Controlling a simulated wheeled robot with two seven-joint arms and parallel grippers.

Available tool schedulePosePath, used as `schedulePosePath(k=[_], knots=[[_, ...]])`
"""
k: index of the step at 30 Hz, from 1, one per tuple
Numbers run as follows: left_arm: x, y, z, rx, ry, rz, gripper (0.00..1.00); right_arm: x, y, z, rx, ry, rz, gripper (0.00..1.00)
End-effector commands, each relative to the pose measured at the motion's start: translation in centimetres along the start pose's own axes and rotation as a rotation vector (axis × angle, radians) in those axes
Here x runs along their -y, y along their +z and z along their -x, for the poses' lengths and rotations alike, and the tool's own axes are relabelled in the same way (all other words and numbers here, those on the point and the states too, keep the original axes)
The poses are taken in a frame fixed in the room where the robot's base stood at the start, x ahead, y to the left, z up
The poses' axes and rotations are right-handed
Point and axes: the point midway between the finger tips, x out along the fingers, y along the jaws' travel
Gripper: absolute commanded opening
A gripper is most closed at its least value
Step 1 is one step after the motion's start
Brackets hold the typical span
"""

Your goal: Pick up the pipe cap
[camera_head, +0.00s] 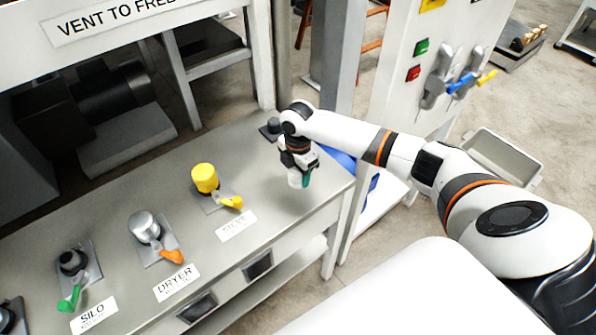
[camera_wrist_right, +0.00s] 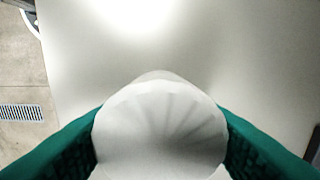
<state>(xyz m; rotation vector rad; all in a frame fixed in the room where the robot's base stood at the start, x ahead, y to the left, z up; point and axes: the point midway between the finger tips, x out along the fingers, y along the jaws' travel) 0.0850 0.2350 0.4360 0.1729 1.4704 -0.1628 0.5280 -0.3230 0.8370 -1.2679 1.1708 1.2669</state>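The pipe cap (camera_head: 294,179) is white and round, with shallow ridges fanning over its face in the right wrist view (camera_wrist_right: 160,128). It is at the right end of the steel table. My right gripper (camera_head: 301,180) points down over it. Its green fingers are on both sides of the cap and appear to touch it. In the head view the gripper partly hides the cap. I cannot tell whether the cap rests on the table or is just above it. My left gripper is not in view.
The steel table (camera_head: 270,205) carries a yellow-capped fitting (camera_head: 205,178), a silver-capped one (camera_head: 143,227) and a black one (camera_head: 72,262), each with a coloured lever. A dark fitting (camera_head: 271,128) is behind my gripper. A grey bin (camera_head: 500,157) is on the right.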

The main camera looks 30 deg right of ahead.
Motion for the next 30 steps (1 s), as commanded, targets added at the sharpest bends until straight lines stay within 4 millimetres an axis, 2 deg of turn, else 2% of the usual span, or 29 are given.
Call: schedulePosePath(k=[1, 3, 11, 14, 24, 30], knots=[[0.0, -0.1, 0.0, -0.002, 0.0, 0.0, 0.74, 0.0, 0.0, 0.0, 0.0, 0.0, 0.0, 0.39], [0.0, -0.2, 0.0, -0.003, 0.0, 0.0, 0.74, 0.0, 0.0, 0.0, 0.0, 0.0, 0.0, 0.29], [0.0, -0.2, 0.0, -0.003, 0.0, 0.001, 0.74, 0.1, 0.0, 0.3, 0.0, -0.002, 0.0, 0.29], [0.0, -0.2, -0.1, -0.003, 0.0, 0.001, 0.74, 0.1, -0.1, 1.4, -0.001, -0.005, 0.0, 0.29], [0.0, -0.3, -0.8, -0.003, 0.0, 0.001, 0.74, 0.1, 0.0, 8.0, 0.0, -0.005, 0.001, 0.29], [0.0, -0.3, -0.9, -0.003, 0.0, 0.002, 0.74, 0.1, 0.0, 9.9, 0.001, -0.002, 0.0, 0.29]])
